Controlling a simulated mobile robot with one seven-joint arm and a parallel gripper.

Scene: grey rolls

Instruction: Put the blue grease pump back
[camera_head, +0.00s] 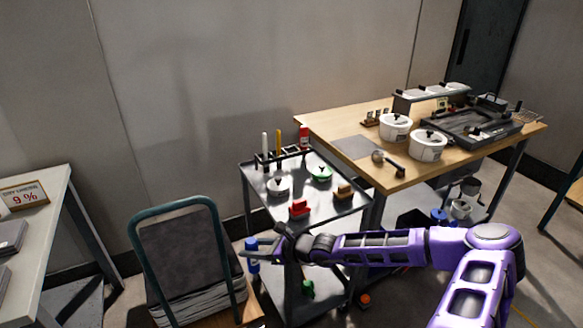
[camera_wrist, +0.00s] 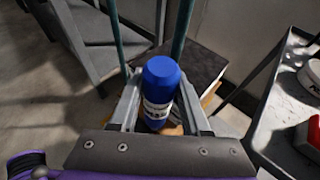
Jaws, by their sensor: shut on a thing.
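The blue grease pump (camera_head: 252,256) is a blue cylinder with a pale label band. It stands roughly upright between the fingers of my gripper (camera_head: 262,247), left of the grey cart (camera_head: 310,225). In the wrist view the blue grease pump (camera_wrist: 160,85) sits between both fingers of my gripper (camera_wrist: 160,112), which is shut on it. Its lower end is partly hidden there by my gripper. On the cart's top, a rack (camera_head: 282,155) at the back holds a white, a yellow and a red upright item.
The cart top also carries a grey-lidded item (camera_head: 278,187), a green item (camera_head: 321,174), a red block (camera_head: 299,209) and a brown block (camera_head: 344,192). A green-framed chair (camera_head: 185,250) stands at left. A wooden table (camera_head: 345,122) with white pots (camera_head: 428,148) stands behind right.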

